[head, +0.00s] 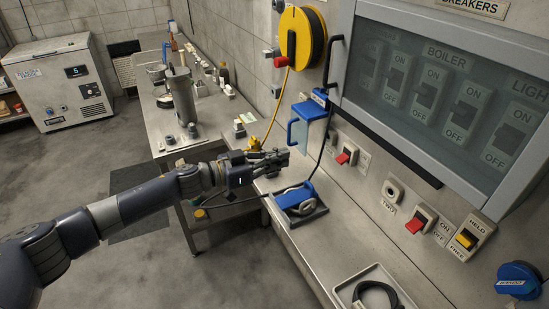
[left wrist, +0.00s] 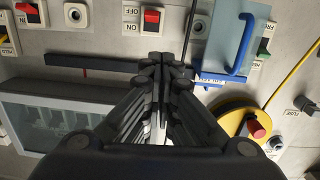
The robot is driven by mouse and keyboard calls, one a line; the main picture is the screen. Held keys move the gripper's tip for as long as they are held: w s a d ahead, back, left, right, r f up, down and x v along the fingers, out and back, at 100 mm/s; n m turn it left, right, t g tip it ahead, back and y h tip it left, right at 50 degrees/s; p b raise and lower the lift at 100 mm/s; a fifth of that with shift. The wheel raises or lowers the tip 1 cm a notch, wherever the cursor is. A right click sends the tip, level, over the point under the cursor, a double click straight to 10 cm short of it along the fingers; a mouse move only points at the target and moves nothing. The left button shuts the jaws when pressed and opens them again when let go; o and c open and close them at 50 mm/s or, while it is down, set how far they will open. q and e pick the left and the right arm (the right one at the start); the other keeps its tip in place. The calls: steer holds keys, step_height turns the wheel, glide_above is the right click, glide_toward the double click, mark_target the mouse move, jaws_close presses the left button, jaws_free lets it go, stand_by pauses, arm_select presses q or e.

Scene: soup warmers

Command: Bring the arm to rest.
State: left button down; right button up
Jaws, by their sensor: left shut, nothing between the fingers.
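My left arm reaches in from the left in the head view. Its gripper (head: 283,157) is above the steel counter (head: 320,240), near the wall and short of the blue-handled device. In the left wrist view the gripper (left wrist: 160,60) has its fingers together, with nothing seen between them. My right gripper shows in neither view.
A breaker cabinet (head: 450,90) hangs on the right wall. Red switches (head: 347,153) sit below it. A yellow cable reel (head: 300,38) is on the wall. A blue-handled device (head: 296,197) stands on the counter beside a tray (head: 345,292). Floor (head: 160,260) at the left is open.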

arm_select(q)
steer(key=s+a+f+n+t+y, duration=0.15)
steer(key=a+f+n+y, duration=0.35)
steer(key=f, duration=1)
steer(key=a+f+n+t+y, duration=0.2)
steer(key=a+f+t+y, duration=0.3)
steer(key=f, duration=0.9)
steer(key=s+a+f+n+g+y, duration=0.1)
steer(key=s+a+f+g, duration=0.25)
steer(key=s+f, duration=0.55)
steer(key=s+a+f+n+g+y, duration=0.15)
steer(key=s+a+f, duration=0.25)
steer(key=s+f, duration=0.5)
steer(key=s+a+f+g+y, duration=0.1)
steer(key=s+f, duration=0.4)
steer(key=s, duration=0.8)
steer(key=s+a+f+g, duration=0.1)
steer(key=s+f+g, duration=0.3)
steer(key=s, duration=0.9)
steer(key=s+a+f+g+y, duration=0.1)
steer(key=s+f+g, duration=0.2)
steer(key=s+f, duration=0.5)
steer(key=s, duration=0.4)
steer(key=shift+s+a+y+b, duration=0.35)
steer(key=shift+s+a+b, duration=0.05)
steer(key=shift+g, duration=0.25)
